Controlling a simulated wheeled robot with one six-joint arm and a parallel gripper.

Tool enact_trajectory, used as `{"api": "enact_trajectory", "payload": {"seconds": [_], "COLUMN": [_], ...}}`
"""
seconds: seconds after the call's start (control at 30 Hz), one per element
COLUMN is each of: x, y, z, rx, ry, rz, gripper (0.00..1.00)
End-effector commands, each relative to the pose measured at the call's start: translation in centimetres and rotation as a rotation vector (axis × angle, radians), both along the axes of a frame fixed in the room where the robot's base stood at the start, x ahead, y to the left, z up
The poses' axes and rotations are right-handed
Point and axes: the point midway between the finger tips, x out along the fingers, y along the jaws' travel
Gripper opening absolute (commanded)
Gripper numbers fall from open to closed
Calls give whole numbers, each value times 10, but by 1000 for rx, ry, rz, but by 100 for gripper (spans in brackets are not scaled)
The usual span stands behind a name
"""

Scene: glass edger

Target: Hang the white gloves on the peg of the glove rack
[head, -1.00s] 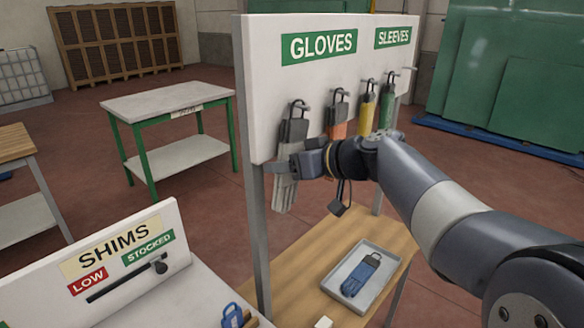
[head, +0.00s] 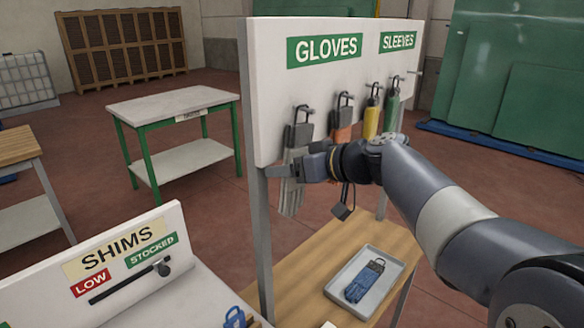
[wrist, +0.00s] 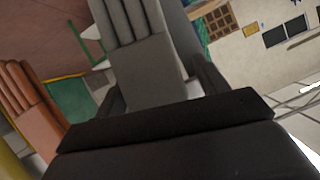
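The white gloves (head: 292,200), pale grey in this light, hang fingers down below a dark clip (head: 300,136) at the leftmost peg (head: 302,108) of the glove rack (head: 265,90). The clip's loop appears to be over the peg. My gripper (head: 284,172) is level with the upper part of the gloves, just under the clip. In the wrist view the gloves (wrist: 150,70) lie between my two fingers (wrist: 160,90), with a light gap beside the right finger, so the gripper looks open around them. The far finger is partly hidden in the head view.
Orange gloves (head: 342,133), a yellow sleeve (head: 371,122) and a green sleeve (head: 391,112) hang to the right. Below, a tray (head: 390,284) with blue gloves (head: 364,281) sits on a wooden bench (head: 300,265). A shims board (head: 125,262) stands at lower left.

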Motion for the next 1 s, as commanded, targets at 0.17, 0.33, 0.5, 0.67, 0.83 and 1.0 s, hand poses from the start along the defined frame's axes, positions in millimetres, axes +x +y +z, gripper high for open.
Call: {"api": "enact_trajectory", "payload": {"seconds": [0.17,0.33,0.5,0.67,0.83,1.0], "x": [0,0,-5,-19,-37,-49], "y": [0,0,-9,-33,-59,-77], "z": [0,0,3,13,26,36], "rx": [0,0,1,0,1,0], "ry": [0,0,-2,-5,-4,-2], "rz": [0,0,-2,-6,-5,-2], "gripper": [81,81,81,81,81,81]}}
